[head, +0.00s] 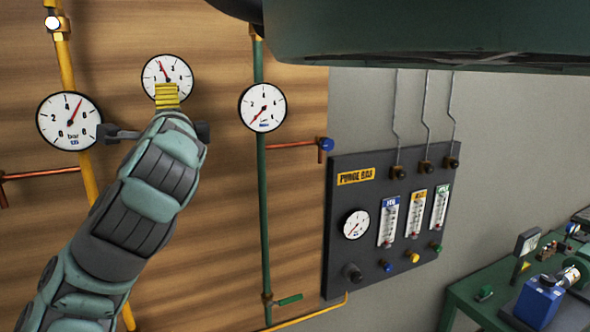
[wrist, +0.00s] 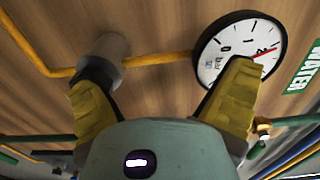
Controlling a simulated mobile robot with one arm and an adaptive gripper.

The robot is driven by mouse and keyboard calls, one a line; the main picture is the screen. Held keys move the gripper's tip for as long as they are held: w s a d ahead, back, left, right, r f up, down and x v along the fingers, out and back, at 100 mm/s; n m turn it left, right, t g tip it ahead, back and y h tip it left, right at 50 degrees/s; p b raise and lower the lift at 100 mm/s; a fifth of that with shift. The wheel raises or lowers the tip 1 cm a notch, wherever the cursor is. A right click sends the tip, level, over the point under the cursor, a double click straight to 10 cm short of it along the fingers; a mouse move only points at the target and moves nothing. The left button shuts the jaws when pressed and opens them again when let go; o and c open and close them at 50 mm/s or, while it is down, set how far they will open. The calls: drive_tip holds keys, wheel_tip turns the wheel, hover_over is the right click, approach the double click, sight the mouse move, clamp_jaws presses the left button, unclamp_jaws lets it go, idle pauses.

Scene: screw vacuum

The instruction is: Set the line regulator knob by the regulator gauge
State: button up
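My gripper (head: 167,95) is at the wooden wall in the head view, in front of the lower edge of a round white gauge (head: 167,77). In the wrist view its yellow fingers (wrist: 165,80) are spread apart with nothing between them. A grey cylinder (wrist: 112,46) stands just beyond the left finger; I cannot tell whether it is the line regulator knob or whether the finger touches it. A gauge (wrist: 232,44) with a red needle is beyond the right finger, which covers its lower part. I cannot tell which gauge is the regulator gauge.
A bar gauge (head: 69,121) hangs left of my gripper by a yellow pipe (head: 66,62). Another gauge (head: 262,107) is on a green pipe (head: 260,190) to the right. A purge gas panel (head: 385,260) and a green bench (head: 470,290) lie further right. A dark green body overhangs the top right.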

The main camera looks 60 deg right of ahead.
drive_tip(key=shift+w+r, duration=0.1)
drive_tip(key=shift+r, duration=1.4)
